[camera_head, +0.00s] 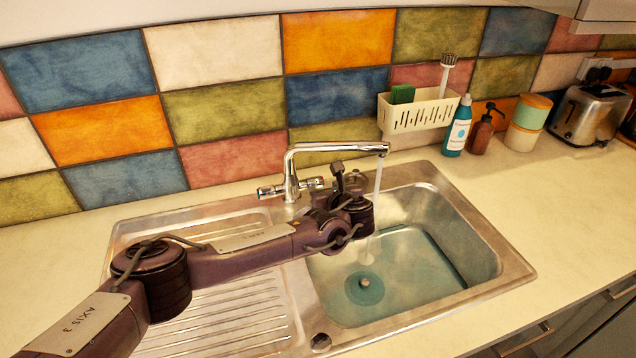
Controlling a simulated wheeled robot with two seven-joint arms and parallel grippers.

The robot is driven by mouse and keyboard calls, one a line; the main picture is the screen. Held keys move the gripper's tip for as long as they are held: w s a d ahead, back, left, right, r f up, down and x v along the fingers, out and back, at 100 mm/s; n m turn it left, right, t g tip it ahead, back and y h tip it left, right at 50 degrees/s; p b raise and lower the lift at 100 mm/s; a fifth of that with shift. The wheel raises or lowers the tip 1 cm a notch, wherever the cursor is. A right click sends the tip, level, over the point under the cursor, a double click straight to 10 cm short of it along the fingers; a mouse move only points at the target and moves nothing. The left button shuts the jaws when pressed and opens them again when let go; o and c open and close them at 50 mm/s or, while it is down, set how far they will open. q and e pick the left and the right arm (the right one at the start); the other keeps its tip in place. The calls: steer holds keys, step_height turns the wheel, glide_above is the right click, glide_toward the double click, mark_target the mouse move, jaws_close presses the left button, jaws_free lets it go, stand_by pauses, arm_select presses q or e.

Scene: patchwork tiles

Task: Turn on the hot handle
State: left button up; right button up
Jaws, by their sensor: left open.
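The chrome tap (290,175) stands at the back of the steel sink, with its spout reaching right over the basin. A stream of water (377,185) falls from the spout. One tap handle (268,190) shows on the left of the tap body, with a small coloured mark at its end. The other handle (315,183) is on the right, partly hidden by my arm. My left gripper (345,177) is open, just right of the tap body and below the spout. Whether it touches the right handle cannot be told. My right gripper is out of view.
The sink basin (480,235) holds some water over its drain. A ribbed drainboard (235,315) lies under my left arm.

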mark_target(320, 184)
arm_select(q)
steer(key=x, duration=0.3)
steer(key=shift+w+a+f, duration=0.15)
steer(key=shift+w, duration=0.15)
steer(key=shift+w+a+f, duration=0.25)
steer(key=shift+w+f, duration=0.05)
steer(key=shift+w, duration=0.25)
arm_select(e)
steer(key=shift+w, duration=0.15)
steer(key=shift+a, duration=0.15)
